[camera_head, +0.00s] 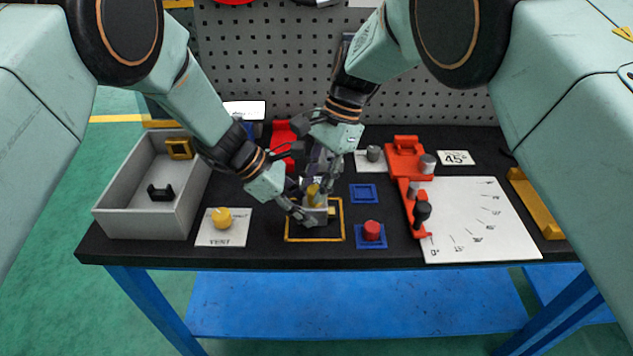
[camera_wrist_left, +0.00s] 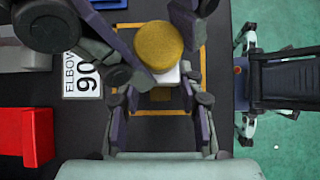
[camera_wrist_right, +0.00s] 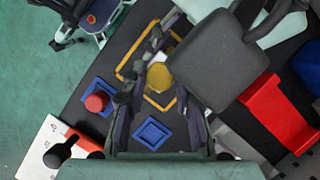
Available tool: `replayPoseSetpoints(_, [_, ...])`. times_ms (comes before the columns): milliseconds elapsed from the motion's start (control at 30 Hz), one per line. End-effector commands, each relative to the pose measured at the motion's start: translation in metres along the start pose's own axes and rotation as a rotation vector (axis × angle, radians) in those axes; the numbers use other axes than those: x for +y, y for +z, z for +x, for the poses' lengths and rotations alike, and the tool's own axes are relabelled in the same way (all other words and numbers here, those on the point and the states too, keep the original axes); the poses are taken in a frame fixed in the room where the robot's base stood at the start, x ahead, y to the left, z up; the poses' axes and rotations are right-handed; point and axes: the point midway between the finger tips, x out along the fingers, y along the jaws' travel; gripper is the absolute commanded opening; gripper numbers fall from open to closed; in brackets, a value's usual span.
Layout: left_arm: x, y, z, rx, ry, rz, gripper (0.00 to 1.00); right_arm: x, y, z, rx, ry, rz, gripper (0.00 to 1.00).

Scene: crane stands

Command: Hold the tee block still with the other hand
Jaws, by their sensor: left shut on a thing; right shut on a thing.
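The tee block (camera_head: 318,214) is a pale grey block inside the yellow square outline (camera_head: 291,238) on the black bench top. A yellow round-topped part (camera_head: 313,193) stands at its top. My left gripper (camera_head: 306,212) reaches in from the left, low at the block, and is shut on it. In the left wrist view the pale block (camera_wrist_left: 165,76) shows below the yellow part (camera_wrist_left: 160,46). My right gripper (camera_head: 318,182) comes down from above and is shut on the yellow part, which also shows in the right wrist view (camera_wrist_right: 159,77). The fingers hide much of the block.
A grey tray (camera_head: 150,228) stands left, beside a VENT card with a yellow knob (camera_head: 222,217). A red knob (camera_head: 372,230) on a blue square and an empty blue square (camera_head: 363,193) lie right. A red-armed angle plate (camera_head: 480,220) lies farther right. Both arms crowd the middle.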

Motion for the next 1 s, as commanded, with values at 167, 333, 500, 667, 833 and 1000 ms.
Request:
replayPoseSetpoints(167, [-0.0003,-0.0017,0.0011,0.003,0.0,-0.002,0.0,-0.0013,0.0006,-0.0005,-0.001,0.074,-0.179,0.0])
replayPoseSetpoints(333, [-0.0005,-0.0018,0.0012,0.003,0.0,-0.002,0.0,-0.0006,0.0006,-0.0009,-0.001,0.09,-0.215,0.0])
replayPoseSetpoints(500, [-0.0006,-0.0019,0.0013,0.003,0.0,-0.002,0.0,-0.0006,0.0007,-0.0009,-0.001,0.09,-0.214,0.0])
replayPoseSetpoints(667, [-0.0007,-0.0019,0.0014,0.004,0.0,-0.002,0.0,-0.002,0.001,-0.0001,-0.001,0.14,-0.338,0.0])
replayPoseSetpoints(833, [-0.0008,-0.002,0.0015,0.004,-0.001,-0.002,0.0,-0.0023,0.0015,-0.0002,-0.002,0.225,-0.541,0.0])
replayPoseSetpoints(1000, [-0.0009,-0.0021,0.0016,0.004,-0.001,-0.002,0.0,-0.0021,0.0016,-0.0008,-0.001,0.261,-0.629,0.0])
